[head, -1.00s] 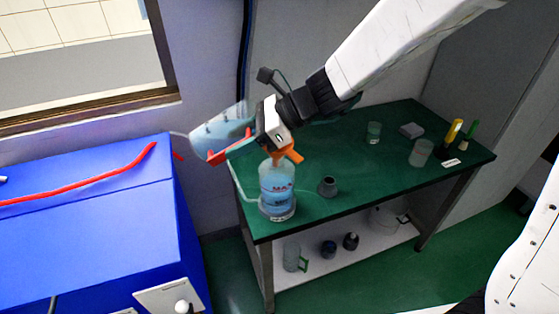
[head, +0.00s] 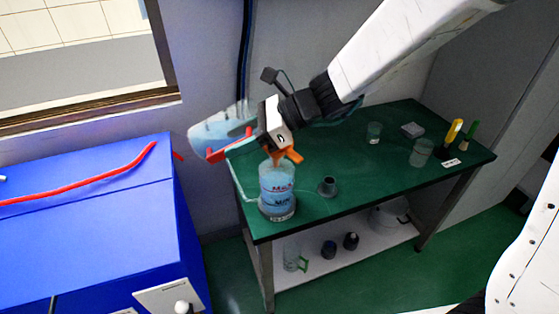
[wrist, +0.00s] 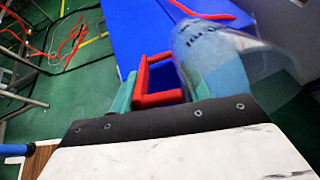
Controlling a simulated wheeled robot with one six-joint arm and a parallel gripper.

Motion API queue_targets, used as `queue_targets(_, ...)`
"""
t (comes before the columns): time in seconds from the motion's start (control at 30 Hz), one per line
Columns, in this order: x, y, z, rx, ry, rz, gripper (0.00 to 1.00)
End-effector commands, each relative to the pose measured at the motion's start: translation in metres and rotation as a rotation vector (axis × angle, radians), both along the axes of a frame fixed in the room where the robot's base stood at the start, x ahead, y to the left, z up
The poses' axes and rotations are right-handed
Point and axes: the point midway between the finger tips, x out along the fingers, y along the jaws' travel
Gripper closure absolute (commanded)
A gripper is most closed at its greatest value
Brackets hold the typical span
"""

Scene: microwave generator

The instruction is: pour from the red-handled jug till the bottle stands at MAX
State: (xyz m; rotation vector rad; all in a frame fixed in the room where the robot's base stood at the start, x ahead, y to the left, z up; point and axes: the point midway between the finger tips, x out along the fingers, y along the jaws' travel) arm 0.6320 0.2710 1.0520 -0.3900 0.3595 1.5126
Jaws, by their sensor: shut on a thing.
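The clear jug (head: 218,130) with a red handle (head: 232,148) hangs tilted in the air, up and left of the bottle, with light blue liquid in it. My gripper (head: 249,140) is shut on the red handle. In the wrist view the handle (wrist: 155,97) sits between the green fingertips (wrist: 160,90), with the jug (wrist: 215,60) to the right. The clear bottle (head: 278,197) stands upright at the table's front left corner and holds blue liquid. Its MAX and MIN marks face me; the level looks near MAX, but exactly where is unclear.
The green table (head: 350,180) also holds a dark cap (head: 327,187), a small beaker (head: 374,132) and a clear cup (head: 421,152). Its lower shelf holds several vessels. A blue cabinet (head: 90,235) with a red hose stands left. Thin tubing runs by the bottle.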

Motion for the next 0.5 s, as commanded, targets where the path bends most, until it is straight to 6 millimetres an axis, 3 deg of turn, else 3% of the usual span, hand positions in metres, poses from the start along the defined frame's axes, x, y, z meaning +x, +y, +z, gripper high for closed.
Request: queue_targets(0.5,0.0,0.0006,0.0008,0.026,-0.001,0.002,1.0)
